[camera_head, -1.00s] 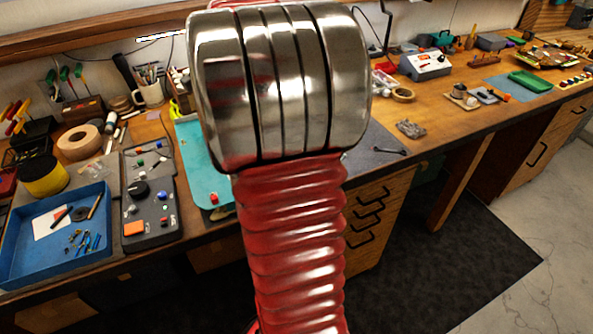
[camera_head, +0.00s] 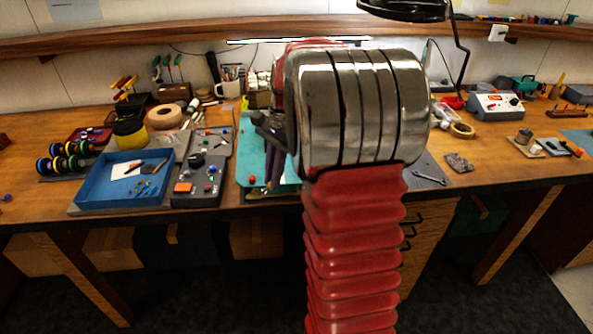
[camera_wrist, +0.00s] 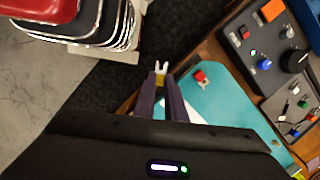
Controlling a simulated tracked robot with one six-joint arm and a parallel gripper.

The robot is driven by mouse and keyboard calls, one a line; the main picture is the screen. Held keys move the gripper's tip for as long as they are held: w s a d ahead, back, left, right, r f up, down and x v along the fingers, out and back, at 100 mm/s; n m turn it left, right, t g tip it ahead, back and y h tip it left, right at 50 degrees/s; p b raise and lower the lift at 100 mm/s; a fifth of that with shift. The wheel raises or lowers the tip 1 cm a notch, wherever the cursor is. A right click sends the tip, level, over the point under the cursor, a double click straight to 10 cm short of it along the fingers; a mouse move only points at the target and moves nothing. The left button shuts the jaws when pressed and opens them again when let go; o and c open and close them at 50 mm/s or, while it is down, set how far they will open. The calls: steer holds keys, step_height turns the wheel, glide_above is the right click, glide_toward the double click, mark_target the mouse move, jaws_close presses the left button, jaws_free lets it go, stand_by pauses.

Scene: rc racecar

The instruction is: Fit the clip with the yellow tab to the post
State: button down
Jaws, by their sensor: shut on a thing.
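My gripper (camera_wrist: 163,88) points away from the wrist camera, its two purple fingers closed together. Between their tips is the clip with the yellow tab (camera_wrist: 160,79); its pale two-pronged end sticks out beyond the fingers. The clip is over the dark floor and near the bench edge in the wrist view, apart from anything else. In the head view my gripper (camera_head: 274,170) shows partly behind my arm, over the teal mat (camera_head: 246,150); the clip cannot be made out there. I cannot make out the post in either view.
A small red-topped piece (camera_wrist: 201,77) lies on the teal mat. A dark control box (camera_head: 197,184) and a blue tray (camera_head: 105,205) stand left of the mat. A wrench (camera_head: 430,177) and a tape roll (camera_head: 462,130) lie to the right.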

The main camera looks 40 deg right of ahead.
steer(key=w+a+f+n+g+h, duration=0.1)
steer(key=w+a+f+n, duration=0.2)
steer(key=a+n, duration=0.2)
steer(key=w+a+f+n+h, duration=0.1)
steer(key=w+a+f+n, duration=0.2)
steer(key=a+n, duration=0.3)
steer(key=w+a+f+n+g, duration=0.1)
steer(key=w+a+f+n, duration=0.2)
steer(key=a+n, duration=0.3)
steer(key=a+f, duration=0.1)
steer(key=a, duration=0.4)
steer(key=shift+w+a+f+g+h, duration=0.15)
steer(key=shift+f+g+h, duration=0.15)
steer(key=shift+f+h, duration=0.1)
